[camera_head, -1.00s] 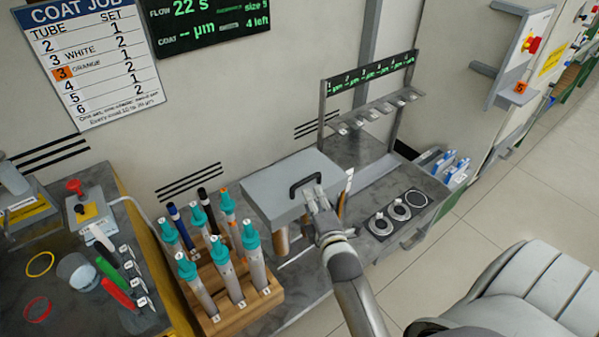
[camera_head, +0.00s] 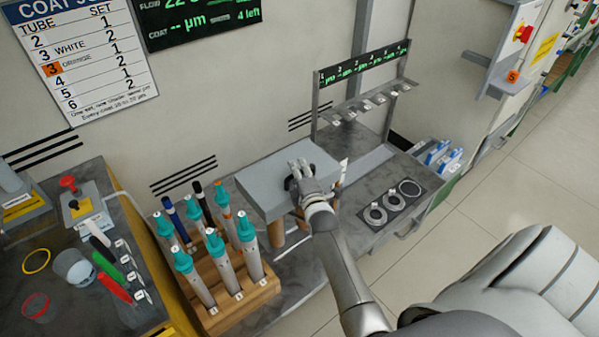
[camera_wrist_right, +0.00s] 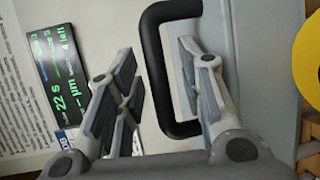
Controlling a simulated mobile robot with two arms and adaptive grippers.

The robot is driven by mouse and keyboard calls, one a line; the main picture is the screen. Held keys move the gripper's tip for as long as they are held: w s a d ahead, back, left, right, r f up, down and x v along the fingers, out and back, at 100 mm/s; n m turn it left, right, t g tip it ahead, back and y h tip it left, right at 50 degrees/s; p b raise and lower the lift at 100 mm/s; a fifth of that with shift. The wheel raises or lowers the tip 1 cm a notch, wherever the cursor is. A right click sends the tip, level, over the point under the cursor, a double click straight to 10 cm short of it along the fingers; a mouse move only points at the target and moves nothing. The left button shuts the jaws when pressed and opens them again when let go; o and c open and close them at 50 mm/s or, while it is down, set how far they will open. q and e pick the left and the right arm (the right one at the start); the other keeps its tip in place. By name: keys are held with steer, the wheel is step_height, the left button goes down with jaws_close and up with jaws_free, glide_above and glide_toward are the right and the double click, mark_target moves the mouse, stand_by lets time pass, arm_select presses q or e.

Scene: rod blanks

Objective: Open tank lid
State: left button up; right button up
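The tank's grey box-shaped lid (camera_head: 258,187) lies flat, apparently shut, above the back bench. Its black handle (camera_head: 288,183) is mostly hidden behind my right gripper (camera_head: 299,172). In the right wrist view, the black U-shaped handle (camera_wrist_right: 153,70) stands up from the grey lid (camera_wrist_right: 265,60). My right gripper (camera_wrist_right: 155,68) is open there, with one finger on each side of the handle bar. A gap shows between the bar and the left finger; contact with the right finger is unclear. My left gripper is not in view.
A wooden rack (camera_head: 245,296) of teal-capped tubes stands close left of the tank. A gauge stand (camera_head: 365,100) stands behind right, and round dials (camera_head: 388,205) lie on the bench to the right. A side table (camera_head: 130,240) holds markers and rings.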

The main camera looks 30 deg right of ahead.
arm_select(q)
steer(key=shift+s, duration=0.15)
arm_select(e)
steer(key=shift+c, duration=1)
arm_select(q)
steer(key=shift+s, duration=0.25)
arm_select(e)
jaws_close()
steer(key=shift+r, duration=0.15)
